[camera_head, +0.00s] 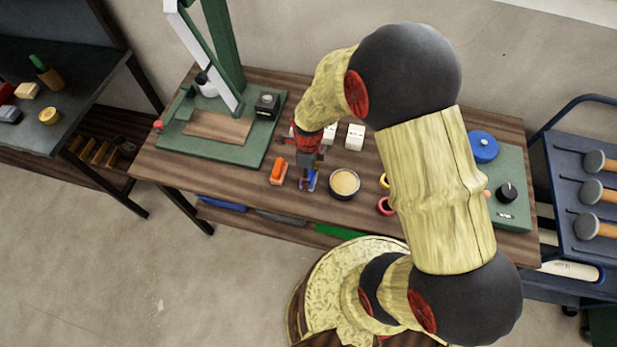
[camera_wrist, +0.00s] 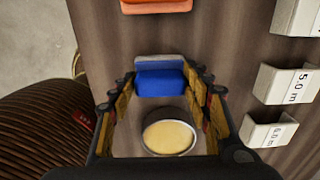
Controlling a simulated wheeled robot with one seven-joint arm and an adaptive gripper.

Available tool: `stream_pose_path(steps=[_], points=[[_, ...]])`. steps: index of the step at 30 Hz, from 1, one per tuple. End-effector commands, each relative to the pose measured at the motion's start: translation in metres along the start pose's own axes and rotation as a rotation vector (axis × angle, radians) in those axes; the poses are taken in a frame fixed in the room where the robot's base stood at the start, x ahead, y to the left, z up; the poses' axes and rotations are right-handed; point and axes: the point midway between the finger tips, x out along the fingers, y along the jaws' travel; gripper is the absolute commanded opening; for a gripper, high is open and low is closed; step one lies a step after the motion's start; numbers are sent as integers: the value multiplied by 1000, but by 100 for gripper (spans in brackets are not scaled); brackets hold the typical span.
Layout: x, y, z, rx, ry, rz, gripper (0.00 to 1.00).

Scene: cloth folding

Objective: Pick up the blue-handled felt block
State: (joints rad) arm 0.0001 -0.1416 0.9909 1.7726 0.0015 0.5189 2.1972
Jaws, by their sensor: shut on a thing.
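The blue-handled felt block (camera_head: 312,183) is at the front part of the wooden table, partly hidden by my gripper (camera_head: 307,171) above it. In the wrist view its blue handle (camera_wrist: 161,80) lies between my fingertips (camera_wrist: 160,88), with a grey felt strip along its far side. My gripper is shut on the handle. I cannot tell whether the block touches the table.
An orange-handled block (camera_head: 278,171) is just left of it, and a round tin with pale contents (camera_head: 344,182) just right. White labelled boxes (camera_head: 355,137) stand behind. A green press (camera_head: 216,135) fills the table's left side. Coloured rings (camera_head: 385,206) lie further right.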

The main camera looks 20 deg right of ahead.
Motion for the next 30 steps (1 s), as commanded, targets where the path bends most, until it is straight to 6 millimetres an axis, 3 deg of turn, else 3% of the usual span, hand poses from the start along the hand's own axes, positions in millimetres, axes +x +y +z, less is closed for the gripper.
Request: stream_pose_path(steps=[7, 17, 24, 30], points=[[0, 0, 0, 0, 0, 0, 23], [-4, 0, 0, 0, -1, -1, 22], [-33, -1, 1, 1, -2, -3, 22], [-73, 14, -27, 4, -2, -4, 22]])
